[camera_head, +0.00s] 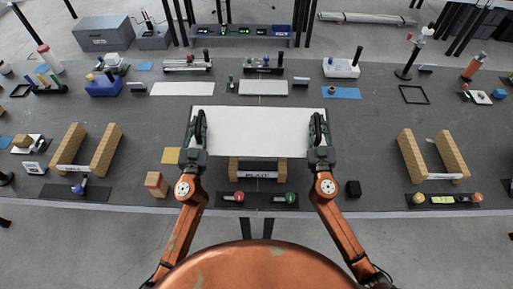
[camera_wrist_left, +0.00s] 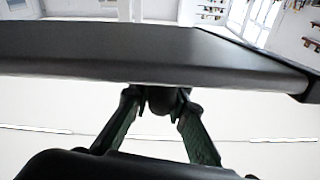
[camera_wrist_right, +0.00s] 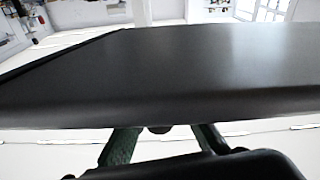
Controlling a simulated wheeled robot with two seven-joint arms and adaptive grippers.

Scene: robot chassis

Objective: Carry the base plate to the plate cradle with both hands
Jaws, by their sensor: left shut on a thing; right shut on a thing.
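The base plate (camera_head: 258,133) is a wide light-grey rectangle in the middle of the head view, held flat between my two grippers. My left gripper (camera_head: 200,127) is shut on its left edge, and my right gripper (camera_head: 318,130) is shut on its right edge. In the left wrist view the plate's dark underside (camera_wrist_left: 120,50) spans the picture above the fingers. In the right wrist view the dark underside (camera_wrist_right: 190,75) shows likewise. A wooden-block cradle with a label (camera_head: 258,174) stands partly hidden behind the plate's near edge. I cannot tell how high the plate is above it.
Wooden-block cradles stand at the left (camera_head: 103,150) and the right (camera_head: 412,155). Fixtures line the back of the grey table (camera_head: 375,130).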

